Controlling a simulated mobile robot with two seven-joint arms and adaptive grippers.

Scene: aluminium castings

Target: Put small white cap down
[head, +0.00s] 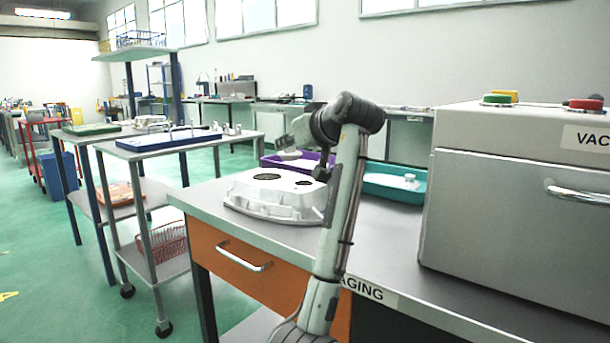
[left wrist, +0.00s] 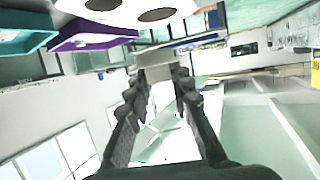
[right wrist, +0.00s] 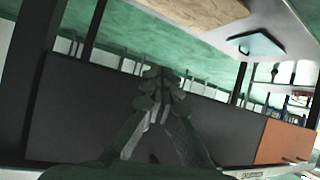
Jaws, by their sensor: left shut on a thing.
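My left gripper (head: 300,132) is raised above the bench, over the back of the white casting (head: 262,192) and in front of the purple tray (head: 327,160). In the left wrist view its fingers (left wrist: 160,76) are apart, with a pale thing (left wrist: 157,72) between the tips. This looks like the small white cap, though its outline is unclear against the bright background. My right gripper (right wrist: 160,78) shows only in the right wrist view; its fingertips meet and I see nothing between them.
A teal tray (head: 382,191) with small white pieces (head: 410,181) stands right of the purple tray. A large grey machine (head: 520,190) fills the bench's right side. A grey cart (head: 190,146) with a blue tray (head: 170,141) stands left. Bare bench top lies before the teal tray.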

